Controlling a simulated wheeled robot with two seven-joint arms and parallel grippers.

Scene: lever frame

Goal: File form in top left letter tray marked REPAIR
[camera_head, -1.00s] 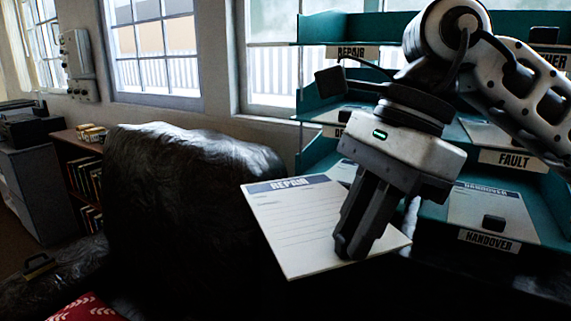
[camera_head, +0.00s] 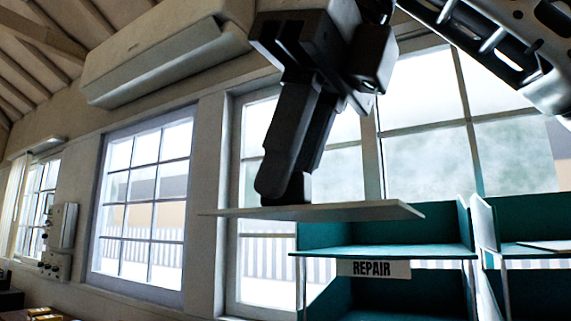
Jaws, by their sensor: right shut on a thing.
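My right gripper (camera_head: 288,190) reaches down from the top of the view and is shut on the form (camera_head: 345,212). The form shows nearly edge-on as a thin, roughly level pale sheet; its printed face is hidden. It hangs in front of and, in the picture, just above the top left letter tray (camera_head: 400,252). That teal tray carries a white label (camera_head: 373,269) reading REPAIR on its front edge. The tray's visible floor looks bare. The form's right end overlaps the tray's back in the picture; I cannot tell the depth gap. My left gripper is not in view.
Another teal tray (camera_head: 535,250) stands to the right, past a divider, with a pale sheet in it. A lower tray (camera_head: 390,298) lies beneath the REPAIR one. Windows (camera_head: 145,210) line the wall behind, with an air conditioner (camera_head: 160,60) high at the left.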

